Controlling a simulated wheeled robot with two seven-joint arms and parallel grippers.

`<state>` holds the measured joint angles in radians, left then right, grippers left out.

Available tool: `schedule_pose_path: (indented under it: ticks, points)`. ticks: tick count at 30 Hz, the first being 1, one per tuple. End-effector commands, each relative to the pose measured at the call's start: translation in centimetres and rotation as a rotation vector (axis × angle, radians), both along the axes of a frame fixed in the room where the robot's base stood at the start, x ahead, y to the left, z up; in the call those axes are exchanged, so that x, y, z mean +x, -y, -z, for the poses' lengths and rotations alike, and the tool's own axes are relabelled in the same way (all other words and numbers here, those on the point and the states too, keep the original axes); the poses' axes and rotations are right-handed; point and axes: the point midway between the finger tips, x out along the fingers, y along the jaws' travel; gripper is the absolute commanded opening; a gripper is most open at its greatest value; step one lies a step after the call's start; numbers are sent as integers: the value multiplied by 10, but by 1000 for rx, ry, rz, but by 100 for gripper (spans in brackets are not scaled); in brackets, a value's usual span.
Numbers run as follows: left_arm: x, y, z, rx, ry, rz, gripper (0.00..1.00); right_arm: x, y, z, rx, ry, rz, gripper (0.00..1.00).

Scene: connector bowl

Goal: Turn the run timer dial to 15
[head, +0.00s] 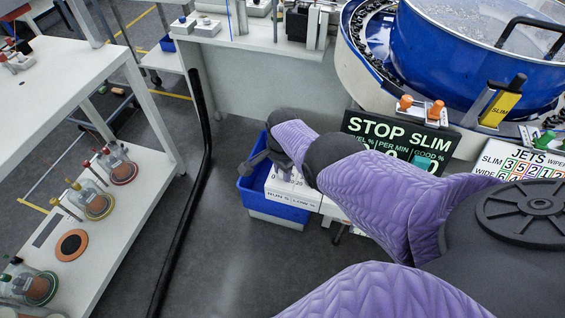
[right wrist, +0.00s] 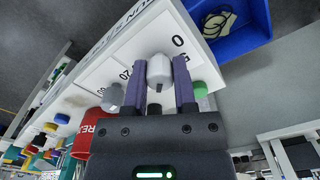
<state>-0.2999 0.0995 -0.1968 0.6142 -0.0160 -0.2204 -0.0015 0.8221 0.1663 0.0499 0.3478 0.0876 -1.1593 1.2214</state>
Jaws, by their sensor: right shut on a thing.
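The white control box (head: 290,193) sits at the centre of the head view, with a front label that starts with RUN S. In the right wrist view its top (right wrist: 125,52) carries a pale round dial (right wrist: 160,68), with printed numbers such as 0, 5 and 20 around it. My right gripper (right wrist: 160,82) has one purple finger on each side of this dial and is shut on it. A dark mark shows on the dial's gripper-facing side; its exact setting is unclear. In the head view my right gripper (head: 268,160) largely hides the dial. My left gripper is not in view.
A grey knob (right wrist: 112,95), a green knob (right wrist: 200,90) and a red part (right wrist: 88,135) are close to my fingers. A blue bin (head: 253,190) stands beside the box. The STOP SLIM display (head: 400,135) and blue bowl (head: 470,60) are behind to the right.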

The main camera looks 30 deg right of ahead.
Motion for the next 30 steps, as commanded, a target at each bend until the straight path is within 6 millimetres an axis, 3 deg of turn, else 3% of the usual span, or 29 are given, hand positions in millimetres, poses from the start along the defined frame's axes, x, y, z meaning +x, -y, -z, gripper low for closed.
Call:
schedule_pose_path:
  ticks: [21,22,26,30]
  points:
    - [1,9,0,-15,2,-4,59,2,1,-2,-3,7,64,0]
    - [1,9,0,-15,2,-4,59,2,1,-2,-3,7,64,40]
    - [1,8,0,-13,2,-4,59,1,1,-1,-2,4,64,68]
    - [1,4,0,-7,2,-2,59,1,1,-1,-2,3,64,69]
